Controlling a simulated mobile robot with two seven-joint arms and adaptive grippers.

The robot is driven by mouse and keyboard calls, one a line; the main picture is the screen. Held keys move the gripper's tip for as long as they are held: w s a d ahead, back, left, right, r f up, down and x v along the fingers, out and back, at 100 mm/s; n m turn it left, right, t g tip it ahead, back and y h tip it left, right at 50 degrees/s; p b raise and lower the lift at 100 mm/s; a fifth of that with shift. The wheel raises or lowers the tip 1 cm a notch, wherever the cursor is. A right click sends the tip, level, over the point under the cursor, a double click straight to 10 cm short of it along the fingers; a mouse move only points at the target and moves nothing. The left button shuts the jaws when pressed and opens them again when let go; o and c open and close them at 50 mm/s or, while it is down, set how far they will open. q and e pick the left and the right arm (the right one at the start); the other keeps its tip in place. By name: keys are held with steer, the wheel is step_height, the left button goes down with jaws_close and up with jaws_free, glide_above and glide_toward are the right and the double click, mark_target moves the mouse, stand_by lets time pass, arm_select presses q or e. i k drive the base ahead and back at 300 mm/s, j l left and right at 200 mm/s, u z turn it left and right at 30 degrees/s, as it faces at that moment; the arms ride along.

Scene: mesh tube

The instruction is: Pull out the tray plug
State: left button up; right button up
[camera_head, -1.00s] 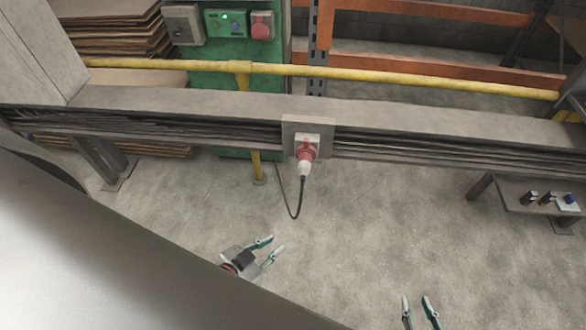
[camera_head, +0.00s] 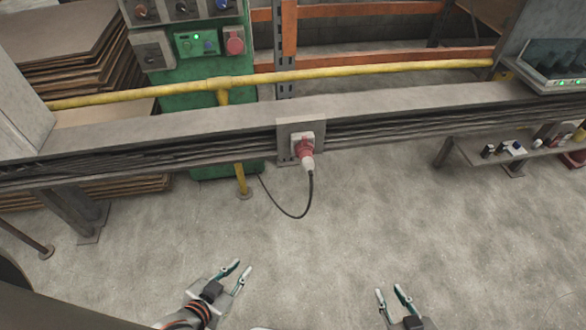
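The tray plug (camera_head: 306,153) is red with a white rear end. It sits in a socket on a grey plate (camera_head: 287,129) on the front of the cable tray (camera_head: 120,125). A dark cable hangs from it in a loop and runs back under the tray. My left gripper (camera_head: 238,272) is open and empty, below and to the left of the plug. My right gripper (camera_head: 391,293) is open and empty, below and to the right. Both are well apart from the plug.
A yellow rail (camera_head: 330,74) runs behind the tray. A green cabinet (camera_head: 207,98) with switches stands behind at left, near stacked boards (camera_head: 60,45). A low bench (camera_head: 480,161) with small items is at right. The floor between the grippers and the tray is clear.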

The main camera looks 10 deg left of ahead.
mark_target(306, 156)
steer(key=k+j, duration=0.2)
steer(key=j, duration=0.2)
steer(key=k+j, duration=0.2)
steer(key=j, duration=0.2)
steer(key=k+j, duration=0.2)
steer(key=j, duration=0.25)
steer(key=i+j, duration=0.2)
steer(key=i, duration=0.25)
